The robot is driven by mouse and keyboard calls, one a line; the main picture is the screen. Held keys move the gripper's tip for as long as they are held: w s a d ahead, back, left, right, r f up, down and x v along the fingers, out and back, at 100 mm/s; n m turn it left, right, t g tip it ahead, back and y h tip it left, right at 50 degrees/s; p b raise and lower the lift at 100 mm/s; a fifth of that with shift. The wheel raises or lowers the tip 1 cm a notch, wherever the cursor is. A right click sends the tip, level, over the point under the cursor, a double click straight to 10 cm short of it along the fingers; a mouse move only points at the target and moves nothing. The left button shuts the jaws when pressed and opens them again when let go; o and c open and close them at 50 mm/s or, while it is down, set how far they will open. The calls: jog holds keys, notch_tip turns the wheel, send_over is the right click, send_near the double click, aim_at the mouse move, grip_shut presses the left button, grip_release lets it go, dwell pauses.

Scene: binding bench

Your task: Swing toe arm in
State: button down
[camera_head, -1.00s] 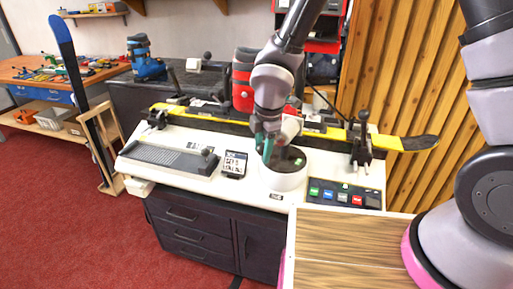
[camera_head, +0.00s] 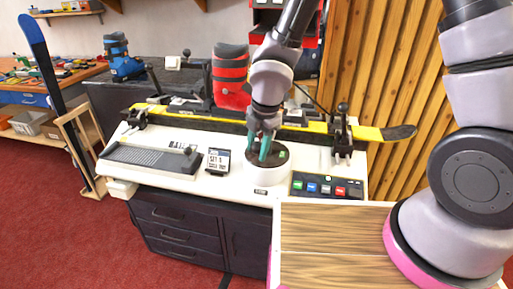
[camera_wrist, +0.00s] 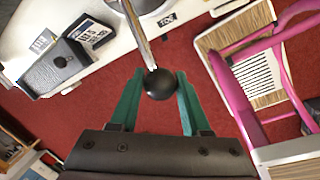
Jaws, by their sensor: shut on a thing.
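In the wrist view, a black ball knob (camera_wrist: 160,84) sits at the end of a slim metal arm (camera_wrist: 138,35), which runs up out of the picture. My gripper (camera_wrist: 161,88) has its two green fingers on either side of the knob, shut on it. In the head view, my gripper (camera_head: 265,151) points down over the round white stand with a dark top (camera_head: 266,176). The knob and metal arm cannot be made out there. A red boot (camera_head: 230,76) stands behind, next to a long yellow and black ski (camera_head: 200,121).
The white bench top (camera_head: 160,137) holds a grey ridged plate (camera_head: 150,160), a small display card (camera_head: 218,160) and a panel of coloured buttons (camera_head: 327,187). Black clamps stand at both ski ends, the right one (camera_head: 342,132) near a slatted wood wall. A wooden surface (camera_head: 335,240) lies in front.

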jog(key=shift+c, duration=1.9)
grip_release()
jog(key=shift+d, duration=0.2)
notch_tip(320, 180, up, 11)
jog(key=s+d, duration=0.1)
jog(key=shift+s+d+f, duration=0.15)
jog(key=shift+d, duration=0.1)
jog(key=w+d+r+m+t+h, duration=0.1)
jog(key=w+d+r+m, duration=0.1)
jog(key=d+r+m, duration=0.4)
jog(key=w+d+r+m+t, duration=0.2)
jog(key=w+d+r+m, duration=0.15)
jog(key=d+m, duration=0.5)
jog(key=s+d+r+m+t, duration=0.1)
jog(key=s+d+r+m, duration=0.3)
jog(key=d+r+m, duration=0.2)
jog(key=s+d+r+m+t+y, duration=0.1)
jog(key=s+d+r+m, duration=0.3)
jog(key=d+r+m, duration=0.3)
jog(key=m, duration=0.4)
jog(key=shift+d+t, duration=0.2)
jog(key=shift+t, duration=0.2)
jog(key=shift+m, duration=0.25)
